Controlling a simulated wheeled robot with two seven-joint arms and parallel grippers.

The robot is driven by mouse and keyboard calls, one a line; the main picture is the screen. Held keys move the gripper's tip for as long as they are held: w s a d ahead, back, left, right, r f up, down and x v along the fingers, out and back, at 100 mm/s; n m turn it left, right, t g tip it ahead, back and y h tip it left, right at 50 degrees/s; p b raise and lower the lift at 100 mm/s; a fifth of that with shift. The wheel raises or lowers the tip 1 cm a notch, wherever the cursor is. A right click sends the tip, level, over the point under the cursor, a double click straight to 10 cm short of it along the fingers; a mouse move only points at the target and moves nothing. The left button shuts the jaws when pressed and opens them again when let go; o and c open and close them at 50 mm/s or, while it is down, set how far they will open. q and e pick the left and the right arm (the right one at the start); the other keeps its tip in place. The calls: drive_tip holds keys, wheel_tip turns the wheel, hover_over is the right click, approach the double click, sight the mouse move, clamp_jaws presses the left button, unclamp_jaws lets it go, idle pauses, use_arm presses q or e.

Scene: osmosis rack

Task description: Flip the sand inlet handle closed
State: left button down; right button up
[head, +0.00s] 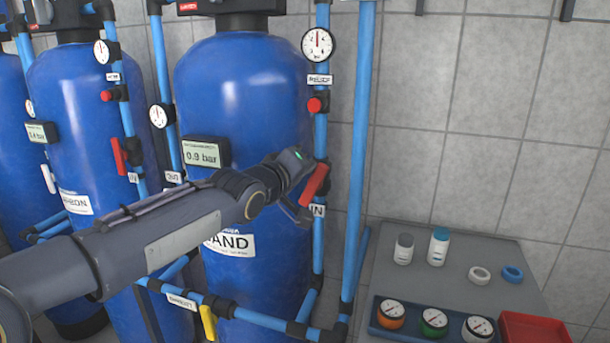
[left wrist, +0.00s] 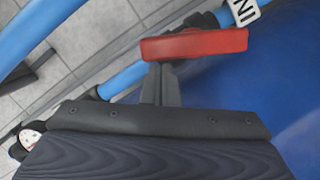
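The sand inlet handle (head: 315,185) is a red lever on the blue vertical pipe right of the tank labelled SAND (head: 240,100), just above an IN tag (head: 317,210). It is tilted, its upper end to the right. My left gripper (head: 302,213) is at the handle from the left. In the left wrist view the red handle (left wrist: 195,45) lies across the top, with the dark fingers (left wrist: 162,84) right below it, close together. Whether they grip it or only touch it is unclear. The valve body is partly hidden. My right gripper is out of view.
A round gauge (head: 318,44) and a red knob (head: 315,105) sit higher on the same pipe. Another blue pipe (head: 361,120) runs just to the right. A grey table (head: 450,265) with small bottles, rings and gauges stands at lower right. A yellow handle (head: 208,323) is low down.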

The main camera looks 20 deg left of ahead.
sight(324, 173)
use_arm(q)
drive_tip(key=b, duration=0.2)
drive_tip(key=d+m+b, duration=0.1)
drive_tip(key=b, duration=0.1)
drive_tip(key=shift+d+f+b, duration=0.3)
drive_tip(key=shift+b, duration=0.1)
drive_tip(key=shift+d+m+y+b, duration=0.4)
drive_tip(key=shift+m+b, duration=0.35)
drive_tip(key=shift+m, duration=0.15)
drive_tip(key=shift+d+f+m+g+y+b, duration=0.15)
drive_tip(key=shift+d+m+g+y+b, duration=0.3)
drive_tip(key=shift+m+b, duration=0.6)
drive_tip(key=shift+s+d+f+m+y+b, duration=0.15)
drive_tip(key=shift+d+m+y+b, duration=0.2)
drive_tip(key=shift+m, duration=0.3)
drive_tip(key=shift+w+d+f+m+y+b, duration=0.1)
drive_tip(key=shift+d+f+m+y+b, duration=0.1)
drive_tip(key=shift+m+b, duration=0.35)
drive_tip(key=shift+s+d+f+m+y+b, duration=0.1)
drive_tip(key=shift+d+m+y+b, duration=0.2)
drive_tip(key=shift+m, duration=0.45)
drive_tip(key=shift+a, duration=0.1)
